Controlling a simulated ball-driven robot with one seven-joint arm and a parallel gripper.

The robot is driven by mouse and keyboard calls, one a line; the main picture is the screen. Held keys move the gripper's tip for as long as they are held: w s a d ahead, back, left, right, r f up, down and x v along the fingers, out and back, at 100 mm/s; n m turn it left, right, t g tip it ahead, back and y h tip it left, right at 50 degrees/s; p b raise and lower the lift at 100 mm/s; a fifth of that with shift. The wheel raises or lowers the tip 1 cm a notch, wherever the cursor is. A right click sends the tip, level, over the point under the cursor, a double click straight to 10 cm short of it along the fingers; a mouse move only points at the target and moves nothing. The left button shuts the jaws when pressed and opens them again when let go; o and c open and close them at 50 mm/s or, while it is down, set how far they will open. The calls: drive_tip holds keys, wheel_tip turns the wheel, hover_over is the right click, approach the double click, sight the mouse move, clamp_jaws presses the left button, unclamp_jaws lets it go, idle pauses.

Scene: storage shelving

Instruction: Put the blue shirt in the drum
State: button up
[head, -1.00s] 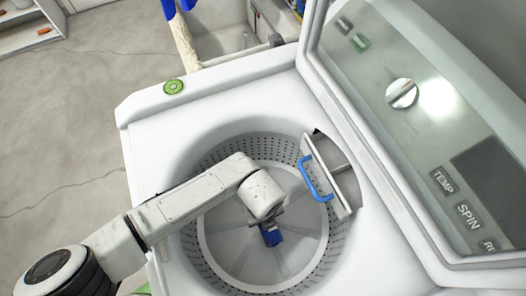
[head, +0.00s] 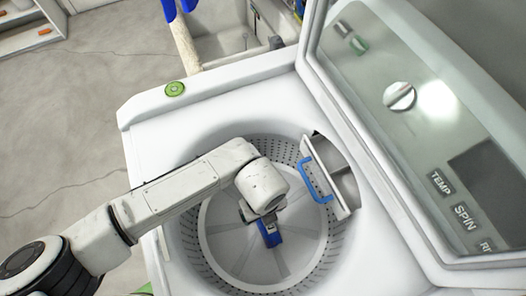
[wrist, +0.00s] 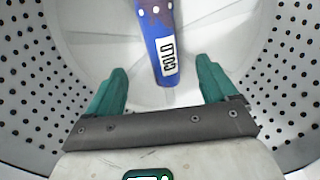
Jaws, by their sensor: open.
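My gripper (wrist: 162,78) is open, with one green finger on each side of the shirt's near end and gaps between. The drum (head: 215,243) is a pale, perforated washer tub, and my wrist hangs inside its opening. My arm hides part of the drum in the head view.
A drawer with a blue handle (head: 318,179) juts over the drum's right side. The raised lid (head: 335,105) stands along the right. A control panel (head: 420,110) is seen through it. A green round button (head: 175,89) is on the washer's top left corner.

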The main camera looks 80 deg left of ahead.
wheel_tip(320, 180, up, 7)
idle(0.3)
drive_tip(key=shift+f, duration=0.1)
idle(0.4)
